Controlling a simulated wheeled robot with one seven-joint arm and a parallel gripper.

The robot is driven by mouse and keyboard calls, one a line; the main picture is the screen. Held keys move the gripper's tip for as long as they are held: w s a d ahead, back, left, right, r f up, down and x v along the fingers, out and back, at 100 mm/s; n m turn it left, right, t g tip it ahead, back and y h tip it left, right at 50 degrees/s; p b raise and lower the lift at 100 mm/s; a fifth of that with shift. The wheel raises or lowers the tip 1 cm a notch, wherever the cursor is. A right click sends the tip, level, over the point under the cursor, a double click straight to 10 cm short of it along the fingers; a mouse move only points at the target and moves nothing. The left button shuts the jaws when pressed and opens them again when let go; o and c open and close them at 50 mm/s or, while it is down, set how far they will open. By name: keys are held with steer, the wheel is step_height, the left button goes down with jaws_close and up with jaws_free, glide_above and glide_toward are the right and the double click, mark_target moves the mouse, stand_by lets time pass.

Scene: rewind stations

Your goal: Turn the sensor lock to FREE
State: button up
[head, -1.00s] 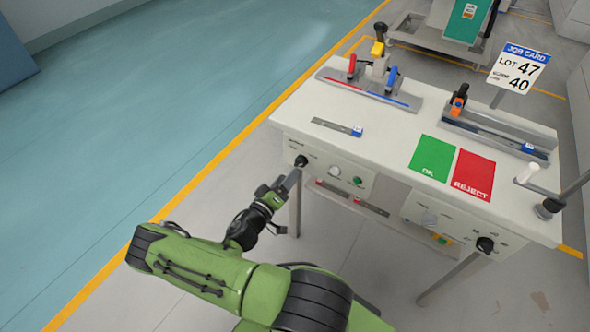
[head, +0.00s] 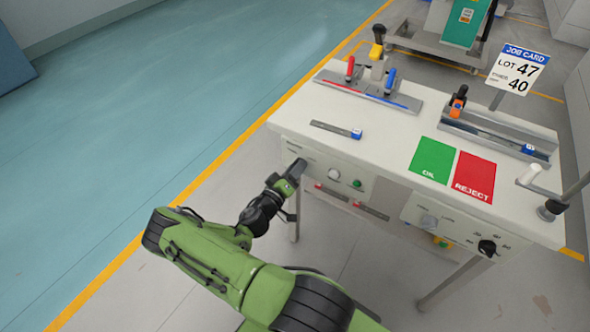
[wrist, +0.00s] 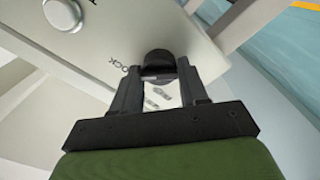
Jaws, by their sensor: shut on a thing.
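The sensor lock knob is a round black knob (wrist: 158,60) on the pale front panel in the wrist view. The letters "OCK" show upside down beside it. My gripper (wrist: 160,78) is shut on this knob, one finger on each side. In the head view my gripper (head: 297,170) is at the left end of the bench's front panel (head: 318,165) and hides the knob. The knob's pointer and the FREE mark cannot be made out.
A pale round button (wrist: 62,13) sits on the same panel, also seen in the head view with a green button (head: 357,183) right of it. Another black knob (head: 487,248) is on the right panel. The bench top holds clamp fixtures, a green mat (head: 432,158) and a red mat (head: 474,176).

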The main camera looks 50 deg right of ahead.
steer(key=shift+n, duration=0.4)
steer(key=shift+f+n+p, duration=0.15)
steer(key=shift+n+p, duration=2.05)
steer(key=shift+n, duration=6.3)
steer(key=o, duration=1)
steer(key=a, duration=0.5)
steer(key=s+a+p, duration=0.1)
steer(key=a, duration=0.4)
steer(key=a+p, duration=0.1)
steer(key=a, duration=0.4)
steer(key=shift+s+a, duration=0.25)
steer(key=shift+a, duration=0.15)
